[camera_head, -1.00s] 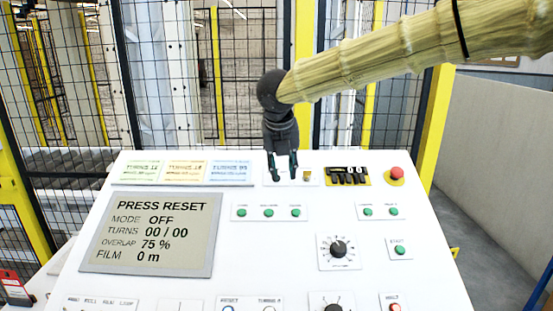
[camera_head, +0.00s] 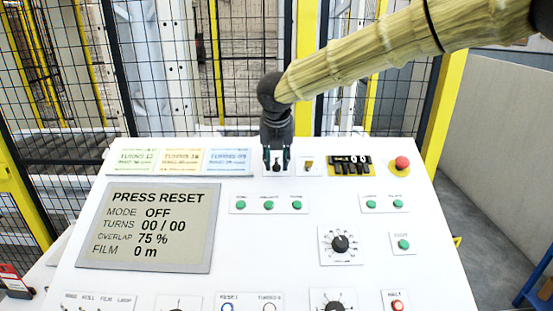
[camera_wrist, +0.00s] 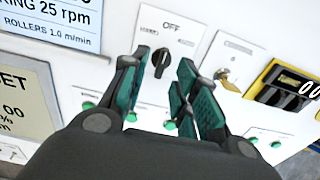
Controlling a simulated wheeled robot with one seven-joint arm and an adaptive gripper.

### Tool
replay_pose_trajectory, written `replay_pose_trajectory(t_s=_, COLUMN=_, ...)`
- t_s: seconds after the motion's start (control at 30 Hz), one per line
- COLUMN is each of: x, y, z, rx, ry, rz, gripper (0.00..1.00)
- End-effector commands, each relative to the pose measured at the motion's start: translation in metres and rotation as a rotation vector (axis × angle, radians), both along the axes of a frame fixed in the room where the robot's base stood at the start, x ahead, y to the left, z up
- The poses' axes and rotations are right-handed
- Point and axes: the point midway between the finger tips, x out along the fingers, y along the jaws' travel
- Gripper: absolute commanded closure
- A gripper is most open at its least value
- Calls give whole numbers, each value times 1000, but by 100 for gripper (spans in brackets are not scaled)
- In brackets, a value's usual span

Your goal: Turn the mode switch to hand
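The mode switch is a black knob (camera_wrist: 161,62) on a white plate marked OFF, seen in the wrist view. Its pointer stands roughly upright on the plate, toward OFF. The screen (camera_head: 150,228) reads PRESS RESET and MODE OFF. My gripper (camera_head: 277,158) is at the top edge of the panel, pointing down over the switch. In the wrist view its green-padded fingertips (camera_wrist: 166,72) are apart, with the knob showing between them and clear space on both sides. I cannot tell how far the tips are from the panel face.
A key switch (camera_wrist: 227,78) sits right of the mode switch, then a yellow-framed counter (camera_head: 350,166) and a red stop button (camera_head: 402,163). Green buttons (camera_head: 269,205) and a dial (camera_head: 340,244) lie lower. A mesh fence (camera_head: 60,80) stands behind the panel.

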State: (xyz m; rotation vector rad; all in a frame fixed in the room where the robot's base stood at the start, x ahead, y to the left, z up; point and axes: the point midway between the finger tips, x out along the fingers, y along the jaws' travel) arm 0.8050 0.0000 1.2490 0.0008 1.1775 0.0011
Motion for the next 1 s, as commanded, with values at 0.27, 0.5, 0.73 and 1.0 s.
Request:
replay_pose_trajectory(t_s=0.27, x=6, y=0, z=-15, rx=0, ry=0, rz=0, gripper=70)
replay_pose_trajectory(t_s=0.5, x=7, y=0, z=-16, rx=0, ry=0, rz=0, gripper=70)
replay_pose_trajectory(t_s=0.73, x=6, y=0, z=-16, rx=0, ry=0, rz=0, gripper=100)
replay_pose_trajectory(t_s=1.0, x=6, y=-1, z=-15, rx=-3, ry=0, rz=8, gripper=100)
